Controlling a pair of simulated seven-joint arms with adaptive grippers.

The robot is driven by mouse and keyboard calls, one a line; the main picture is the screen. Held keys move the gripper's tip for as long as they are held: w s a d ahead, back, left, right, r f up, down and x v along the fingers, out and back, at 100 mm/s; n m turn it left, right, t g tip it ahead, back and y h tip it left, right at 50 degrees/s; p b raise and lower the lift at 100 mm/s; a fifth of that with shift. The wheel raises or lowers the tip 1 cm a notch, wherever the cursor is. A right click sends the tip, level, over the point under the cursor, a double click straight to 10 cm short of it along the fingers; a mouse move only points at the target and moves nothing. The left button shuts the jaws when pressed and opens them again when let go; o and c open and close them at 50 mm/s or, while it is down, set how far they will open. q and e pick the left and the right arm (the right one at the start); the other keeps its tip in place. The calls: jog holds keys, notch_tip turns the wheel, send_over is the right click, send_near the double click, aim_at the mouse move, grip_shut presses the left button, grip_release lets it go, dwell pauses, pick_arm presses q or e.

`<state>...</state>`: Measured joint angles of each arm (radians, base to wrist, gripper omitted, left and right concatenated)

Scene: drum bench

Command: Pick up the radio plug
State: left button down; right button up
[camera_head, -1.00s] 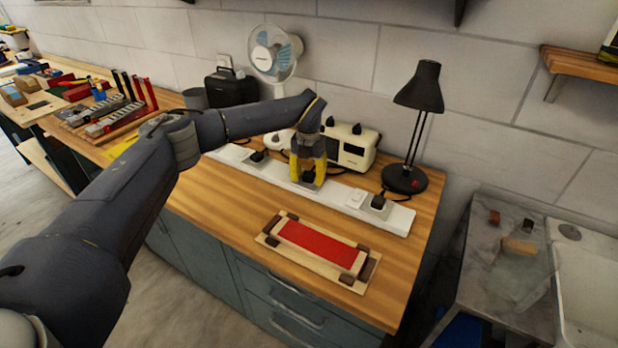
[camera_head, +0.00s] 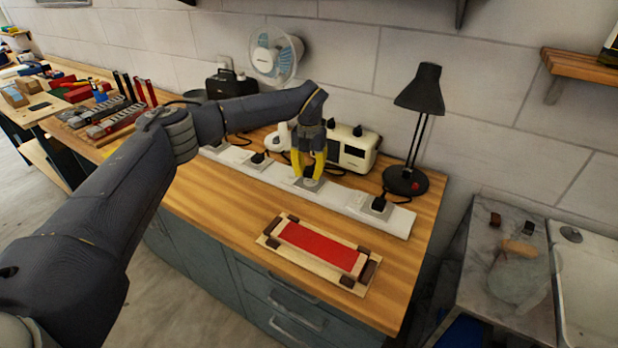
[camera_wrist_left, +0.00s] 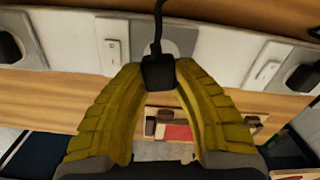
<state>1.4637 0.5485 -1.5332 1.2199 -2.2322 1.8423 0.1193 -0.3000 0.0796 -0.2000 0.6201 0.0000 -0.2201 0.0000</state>
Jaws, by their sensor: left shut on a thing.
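The radio (camera_head: 354,148) is a cream box with dark knobs, standing behind the white power strip (camera_head: 338,199). My left gripper (camera_head: 308,174) is over the strip in front of the radio, with its yellow fingers pointing down. In the left wrist view its fingertips are shut on a black plug (camera_wrist_left: 158,73) with a black cord running up from it. In the head view the plug is mostly hidden between the fingers, and a grey socket (camera_head: 311,184) shows bare just below. My right gripper is not in view.
Other black plugs sit in the strip, one at the right (camera_head: 379,203) and one at the left (camera_head: 258,157). A black lamp (camera_head: 406,179) stands to the right and a fan (camera_head: 276,56) behind. A wooden tray with a red block (camera_head: 322,249) lies in front.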

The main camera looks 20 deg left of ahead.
aim_at(309, 170)
pick_arm(q)
notch_tip(309, 170, up, 17)
dwell(0.4)
jog(key=shift+r, duration=0.1)
jog(key=shift+d+f+m, duration=0.1)
jog(key=shift+f+m, duration=0.55)
jog(key=shift+f, duration=2.95)
jog(key=shift+d+f+m, duration=0.1)
jog(key=shift+f+m, duration=0.55)
jog(key=shift+f, duration=2.9)
jog(key=shift+a+f, duration=0.15)
jog(key=shift+f, duration=0.15)
jog(key=shift+f, duration=1.8)
